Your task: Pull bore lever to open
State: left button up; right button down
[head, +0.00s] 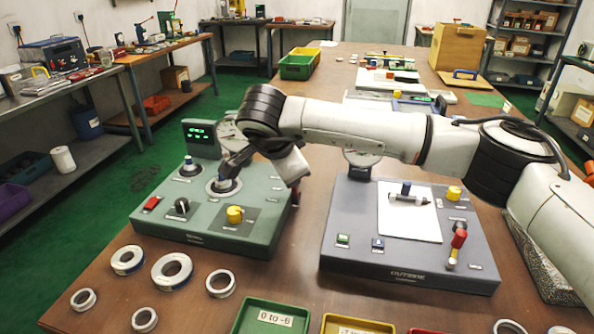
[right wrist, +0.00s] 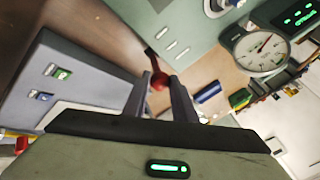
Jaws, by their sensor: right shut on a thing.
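The green bore station (head: 270,225) stands at the left middle of the table in the head view. In the right wrist view the bore lever's red knob (right wrist: 159,80) sits at the station's edge, with a dark red stem leading up from it. My right gripper (right wrist: 161,88) is shut on this lever, one finger on each side of the knob. In the head view my right arm reaches across from the right, and its wrist hides the lever and part of the round dial gauge (right wrist: 262,52). My left gripper is not in view.
The grey outside station (head: 410,262) stands to the right, with a gap of bare table between the stations. Several metal rings (head: 172,271) lie front left. Green (head: 272,318) and yellow (head: 357,325) bins stand at the front edge. My right arm passes above the grey station.

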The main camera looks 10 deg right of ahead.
jog(key=shift+s+a+f, duration=0.2)
jog(key=shift+s+f, duration=0.15)
jog(key=shift+f, duration=0.2)
jog(key=c, duration=1.5)
grip_release()
jog(key=shift+r, duration=0.15)
jog(key=v, duration=1)
jog(key=shift+d+r+b, duration=0.1)
jog(key=shift+r+b, duration=0.05)
jog(key=shift+b, duration=0.25)
